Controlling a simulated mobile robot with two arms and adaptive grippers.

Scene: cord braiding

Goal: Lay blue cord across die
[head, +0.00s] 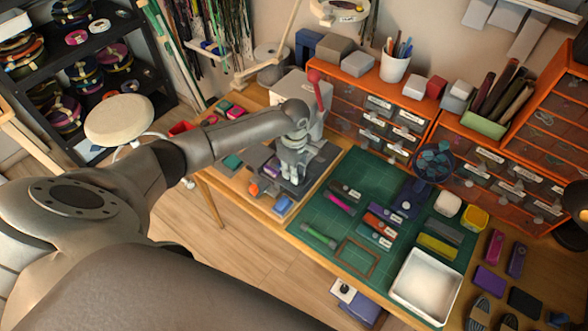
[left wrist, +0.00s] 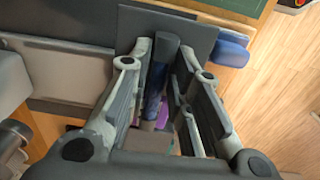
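My left gripper (head: 291,174) points down over the grey base of a small press (head: 296,88) with a red lever. In the left wrist view, its two fingers (left wrist: 168,60) stand either side of a dark bar with a blue length (left wrist: 155,90), which looks like the blue cord. I cannot tell whether the fingers clamp it. A purple piece (left wrist: 166,110) shows below, partly hidden. The gripper hides much of the press base, and I cannot make out the die. My right gripper is not in view.
A blue block (head: 282,206) and an orange piece (head: 254,188) lie near the table's front edge. The green mat (head: 318,213) to the right holds several small coloured pieces. A white tray (head: 428,287) stands at the mat's right. Orange drawer units (head: 345,80) line the back.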

